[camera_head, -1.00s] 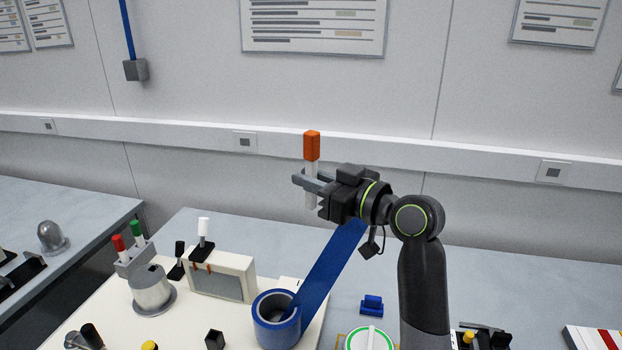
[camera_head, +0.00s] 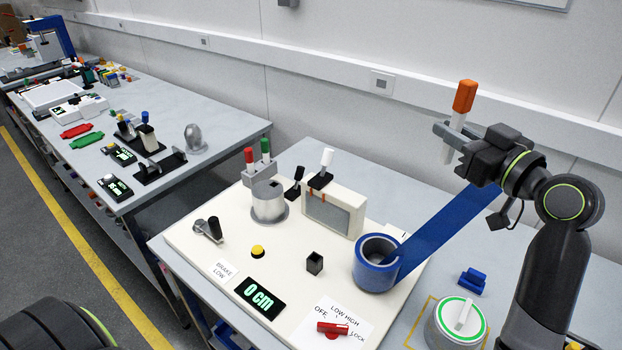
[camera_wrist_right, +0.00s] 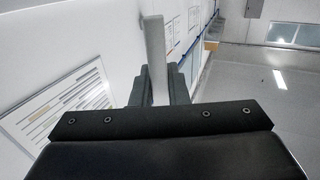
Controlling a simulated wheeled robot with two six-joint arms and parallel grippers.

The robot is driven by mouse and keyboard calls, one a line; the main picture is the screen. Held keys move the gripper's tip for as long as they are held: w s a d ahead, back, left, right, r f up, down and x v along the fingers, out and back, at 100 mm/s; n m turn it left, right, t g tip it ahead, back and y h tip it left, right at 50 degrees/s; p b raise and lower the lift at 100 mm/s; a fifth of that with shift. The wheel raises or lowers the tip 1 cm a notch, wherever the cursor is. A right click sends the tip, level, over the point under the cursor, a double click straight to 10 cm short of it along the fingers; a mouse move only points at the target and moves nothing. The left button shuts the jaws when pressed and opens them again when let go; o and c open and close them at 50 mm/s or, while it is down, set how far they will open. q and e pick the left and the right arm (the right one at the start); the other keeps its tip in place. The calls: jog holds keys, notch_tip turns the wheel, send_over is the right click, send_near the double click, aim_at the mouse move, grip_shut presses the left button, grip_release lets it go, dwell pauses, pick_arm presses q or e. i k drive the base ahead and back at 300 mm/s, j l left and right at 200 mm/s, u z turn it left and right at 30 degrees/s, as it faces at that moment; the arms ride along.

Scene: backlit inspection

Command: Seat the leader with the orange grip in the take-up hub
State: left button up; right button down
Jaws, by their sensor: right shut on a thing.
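The leader has an orange grip (camera_head: 464,96) on top of a pale stem and stands almost upright, slightly tilted in the picture. My right gripper (camera_head: 452,137) is shut on its pale stem, high above the bench. The stem (camera_wrist_right: 155,58) also shows between the jaws in the right wrist view. A blue band runs from the blue roll (camera_head: 376,268) up to just behind the gripper; its upper end is hidden. The silver cylinder (camera_head: 268,203) with a dark opening on top, seemingly the take-up hub, stands left of the roll, well away from the gripper. My left gripper is out of view.
Red and green grips (camera_head: 258,158) stand in a holder behind the silver cylinder. A white-topped lever (camera_head: 326,166) rises by a cream box (camera_head: 335,212). The display (camera_head: 262,297) reads 0 cm. A red switch (camera_head: 332,328) and green-rimmed dial (camera_head: 461,322) are in front.

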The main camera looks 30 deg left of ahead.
aim_at(274, 184)
jog(key=j+u, duration=0.2)
jog(key=j, duration=0.25)
jog(key=i+j+u, duration=0.25)
jog(key=j, duration=0.15)
jog(key=j+u, duration=0.2)
jog(key=j, duration=0.25)
jog(key=i+j+u, duration=0.2)
jog(key=j, duration=0.2)
